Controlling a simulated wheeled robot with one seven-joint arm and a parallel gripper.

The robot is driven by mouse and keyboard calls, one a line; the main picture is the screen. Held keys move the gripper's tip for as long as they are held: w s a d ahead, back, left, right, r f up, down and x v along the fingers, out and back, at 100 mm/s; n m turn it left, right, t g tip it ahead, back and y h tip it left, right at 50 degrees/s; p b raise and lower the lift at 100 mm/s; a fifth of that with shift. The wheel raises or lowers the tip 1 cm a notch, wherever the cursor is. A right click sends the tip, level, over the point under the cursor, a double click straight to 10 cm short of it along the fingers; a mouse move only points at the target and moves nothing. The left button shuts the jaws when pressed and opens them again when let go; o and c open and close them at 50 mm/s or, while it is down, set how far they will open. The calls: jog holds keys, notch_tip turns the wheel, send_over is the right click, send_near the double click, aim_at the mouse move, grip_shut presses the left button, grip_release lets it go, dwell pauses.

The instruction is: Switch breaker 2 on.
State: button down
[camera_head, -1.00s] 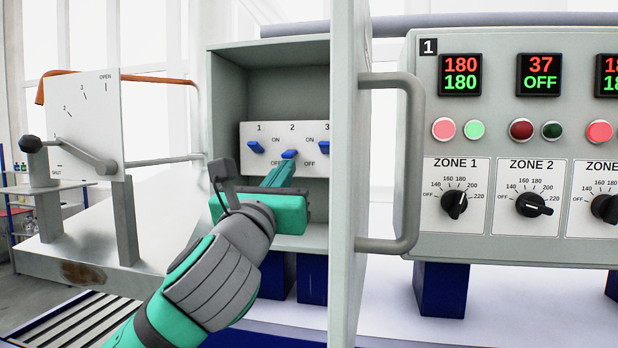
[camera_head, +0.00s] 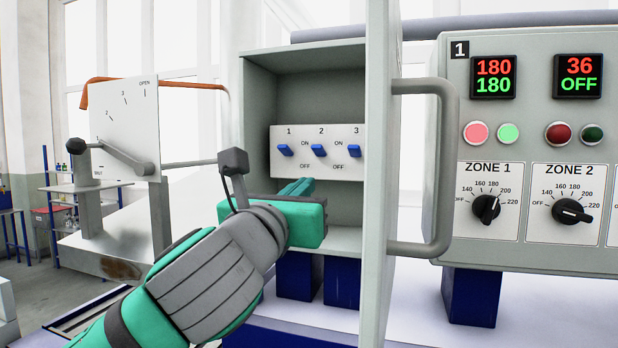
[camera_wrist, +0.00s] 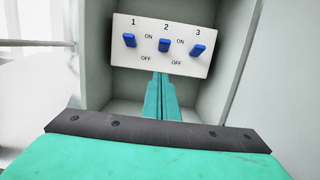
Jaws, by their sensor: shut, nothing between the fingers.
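The breaker panel (camera_head: 276,172) is a white plate at the back of an open grey box, with three blue levers marked 1, 2 and 3. Breaker 2's lever (camera_head: 318,151) is in the middle, level with levers 1 (camera_head: 285,151) and 3 (camera_head: 357,151) and nearer the ON side. In the wrist view, breaker 2's lever (camera_wrist: 164,46) also lines up with its neighbours. My gripper (camera_head: 306,182) has its teal fingers shut and empty. Its tips are below the lever, apart from it; they also show in the wrist view (camera_wrist: 161,76).
The box's open door (camera_head: 378,200) with its grey handle (camera_head: 440,170) stands just right of my gripper. Beyond it is a zone control panel (camera_head: 530,235). A lever stand (camera_head: 125,120) is at left. The box walls leave limited side room.

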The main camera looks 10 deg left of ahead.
jog(key=s+r, duration=0.1)
jog(key=s, duration=0.6)
jog(key=shift+s+a+r, duration=0.15)
jog(key=shift+a+r, duration=0.05)
jog(key=shift+a, duration=0.1)
